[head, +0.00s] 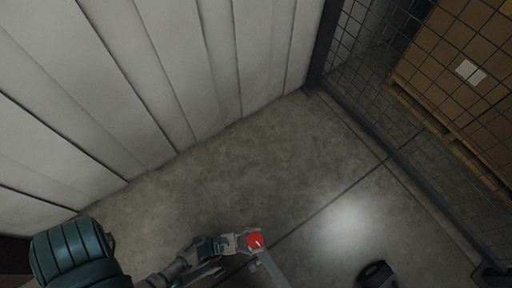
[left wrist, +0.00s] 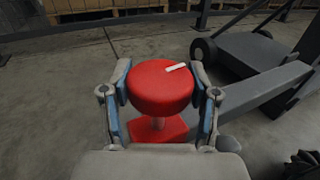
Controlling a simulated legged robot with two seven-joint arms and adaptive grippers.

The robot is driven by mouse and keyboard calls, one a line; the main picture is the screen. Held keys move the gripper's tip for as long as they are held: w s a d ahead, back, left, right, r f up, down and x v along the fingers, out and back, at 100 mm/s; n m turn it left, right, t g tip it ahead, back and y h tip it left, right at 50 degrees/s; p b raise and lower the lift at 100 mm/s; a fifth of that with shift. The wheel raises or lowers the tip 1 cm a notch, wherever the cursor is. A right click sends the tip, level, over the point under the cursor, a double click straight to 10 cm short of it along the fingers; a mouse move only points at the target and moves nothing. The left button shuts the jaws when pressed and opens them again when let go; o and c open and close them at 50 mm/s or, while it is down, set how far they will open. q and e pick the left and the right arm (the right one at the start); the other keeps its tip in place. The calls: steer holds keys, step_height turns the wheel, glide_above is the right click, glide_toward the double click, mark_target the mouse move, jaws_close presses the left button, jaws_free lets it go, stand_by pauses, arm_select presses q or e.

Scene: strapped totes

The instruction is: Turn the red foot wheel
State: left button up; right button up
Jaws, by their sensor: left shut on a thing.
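The red foot wheel (left wrist: 160,88) is a round red knob with a white mark on its top, standing on a red base (left wrist: 158,130). In the left wrist view it sits between the two fingers of my left gripper (left wrist: 162,90), which is shut on it from both sides. In the head view the wheel (head: 256,242) shows as a small red disc near the bottom centre, with my left gripper (head: 243,242) reaching it from the left. The wheel's far side is hidden. My right gripper does not show.
A grey metal bar (left wrist: 262,92) runs right of the wheel toward a low wheeled platform (left wrist: 242,54). A white panelled wall (head: 150,85) is at the left. A mesh fence (head: 400,130) with boxes on a pallet (head: 440,115) behind it is at the right.

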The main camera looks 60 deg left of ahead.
arm_select(q)
steer(key=shift+h, duration=0.3)
steer(key=m+g+h, duration=0.4)
steer(key=h, duration=0.1)
steer(key=shift+m+g, duration=0.4)
steer(key=m+g+h, duration=0.1)
steer(key=m+g, duration=0.1)
steer(key=g, duration=0.1)
steer(key=m+g+h, duration=0.2)
steer(key=g, duration=0.1)
steer(key=shift+m, duration=0.3)
steer(key=m+g, duration=0.2)
steer(key=g, duration=0.2)
steer(key=m+g, duration=0.3)
steer(key=g, duration=0.1)
steer(key=shift+g+h, duration=0.3)
steer(key=shift+g, duration=0.1)
steer(key=shift+m+g+y, duration=0.9)
steer(key=shift+m+g, duration=0.9)
steer(key=shift+g, duration=0.5)
steer(key=shift+s+m+g+y, duration=0.1)
steer(key=shift+m+g+y, duration=0.3)
steer(key=shift+m+g, duration=0.15)
steer(key=o, duration=1.2)
steer(key=shift+f, duration=0.1)
